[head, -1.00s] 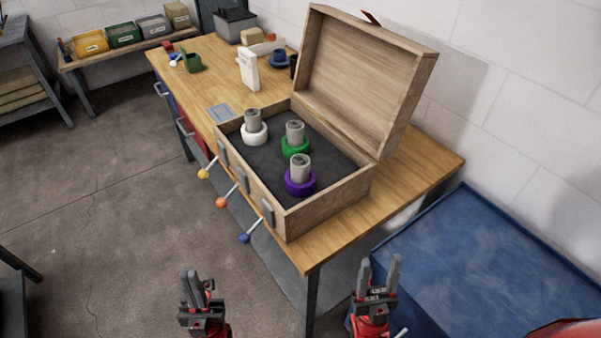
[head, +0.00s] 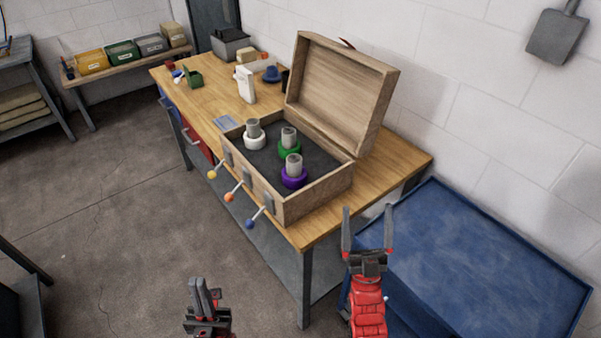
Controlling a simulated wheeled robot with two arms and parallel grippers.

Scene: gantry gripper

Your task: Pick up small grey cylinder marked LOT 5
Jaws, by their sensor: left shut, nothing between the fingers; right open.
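Three small grey cylinders stand upright in an open wooden case (head: 318,196) on the workbench. One is in a white ring (head: 255,141), one in a green ring (head: 289,151) and one in a purple ring (head: 294,180). The grey cylinders in white (head: 253,127), green (head: 289,137) and purple (head: 294,164) show no readable marking, so I cannot tell which is LOT 5. My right gripper (head: 367,232) is open and empty, to the right of and nearer than the case. My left gripper (head: 200,288) is shut and empty, low in front of the bench.
The case lid (head: 342,90) stands open at the back. Yellow, orange and blue ball-ended levers (head: 250,223) stick out from the case front. A blue-topped surface (head: 475,270) lies right of the wooden workbench (head: 405,168). Other items stand at the bench's far end.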

